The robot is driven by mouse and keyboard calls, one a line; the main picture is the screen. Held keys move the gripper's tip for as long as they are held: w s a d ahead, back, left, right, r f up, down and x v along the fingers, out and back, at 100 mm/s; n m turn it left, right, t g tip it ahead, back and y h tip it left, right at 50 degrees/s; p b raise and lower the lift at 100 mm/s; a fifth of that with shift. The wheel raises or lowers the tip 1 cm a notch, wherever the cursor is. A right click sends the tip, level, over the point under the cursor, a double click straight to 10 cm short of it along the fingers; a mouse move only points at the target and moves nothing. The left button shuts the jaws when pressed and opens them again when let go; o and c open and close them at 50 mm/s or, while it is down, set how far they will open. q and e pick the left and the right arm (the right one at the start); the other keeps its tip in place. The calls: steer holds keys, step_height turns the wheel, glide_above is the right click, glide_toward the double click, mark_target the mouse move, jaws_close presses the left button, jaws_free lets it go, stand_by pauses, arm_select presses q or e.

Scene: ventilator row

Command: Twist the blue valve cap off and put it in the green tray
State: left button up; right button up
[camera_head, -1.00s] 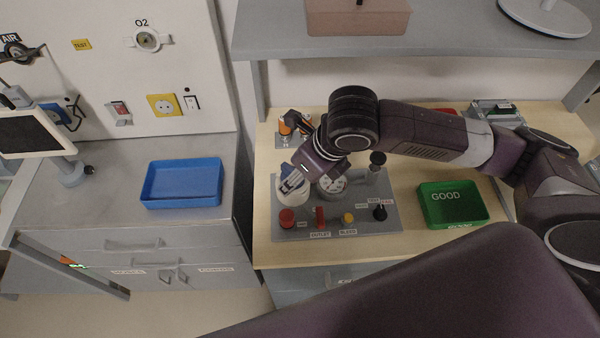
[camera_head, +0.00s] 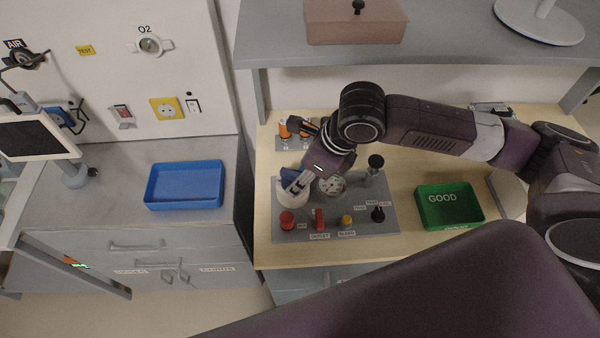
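The blue valve cap (camera_head: 289,173) sits on a round white fitting (camera_head: 291,196) at the back left of the grey panel (camera_head: 340,232). My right gripper (camera_head: 296,183) comes in from the right and reaches down over the cap. Its grey fingers overlap the cap and hide part of it. I cannot tell whether they are closed on the cap. The green tray (camera_head: 478,212), marked GOOD inside, stands to the right of the panel and looks empty. My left gripper is not in view.
The panel carries a gauge (camera_head: 331,184), a red knob (camera_head: 287,220), a red lever (camera_head: 319,217), a yellow knob (camera_head: 346,220) and black knobs. A blue tray (camera_head: 184,184) stands on the left counter. A shelf (camera_head: 440,42) overhangs the table's back.

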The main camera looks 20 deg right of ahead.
steer(key=shift+w+n+y, duration=0.15)
steer(key=shift+n+y, duration=0.15)
steer(key=shift+n, duration=0.3)
steer(key=o, duration=1.1)
step_height(320, 180, up, 7)
steer(key=p, duration=0.8)
